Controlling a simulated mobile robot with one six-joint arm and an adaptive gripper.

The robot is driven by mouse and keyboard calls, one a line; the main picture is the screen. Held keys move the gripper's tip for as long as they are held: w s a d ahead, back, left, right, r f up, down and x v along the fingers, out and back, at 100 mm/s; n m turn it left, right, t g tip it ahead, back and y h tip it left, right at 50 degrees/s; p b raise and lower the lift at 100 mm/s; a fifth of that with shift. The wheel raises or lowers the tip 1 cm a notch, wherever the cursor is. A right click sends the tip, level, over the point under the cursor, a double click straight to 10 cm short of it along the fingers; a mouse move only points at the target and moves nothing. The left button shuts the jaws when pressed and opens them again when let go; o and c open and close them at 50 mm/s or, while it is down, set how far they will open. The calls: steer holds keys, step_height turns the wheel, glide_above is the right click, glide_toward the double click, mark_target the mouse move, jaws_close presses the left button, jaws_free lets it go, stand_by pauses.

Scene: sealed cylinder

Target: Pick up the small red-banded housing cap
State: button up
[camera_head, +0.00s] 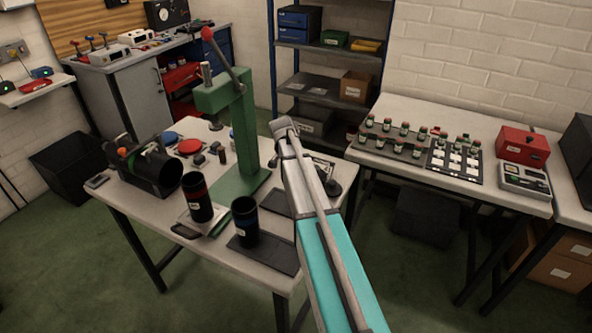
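I cannot single out a small red-banded housing cap for certain. A flat red disc (189,146) lies on the near workbench beside a blue disc (170,138). Small dark parts (218,150) stand just right of the red disc; their bands are too small to read. A tall black cylinder with a red band (198,200) stands on the front of the bench. My teal and grey arm reaches up over the bench's right side. My gripper's fingers do not show.
A green press (237,140) with a red-knobbed lever stands mid-bench. A black cylinder (158,168) lies in a dark holder at left. Several small jars stand on a dark tray (374,145) on the right-hand table (400,108), near a red box (522,146). Green floor separates the tables.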

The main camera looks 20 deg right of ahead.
stand_by(0.3)
jaws_close()
stand_by(0.3)
steer(key=shift+r, duration=0.2)
step_height(320, 180, up, 10)
steer(key=p, duration=1)
steer(key=shift+f, duration=0.15)
stand_by(0.5)
step_height(320, 180, up, 15)
steer(key=p, duration=1.5)
steer(key=shift+d, duration=0.1)
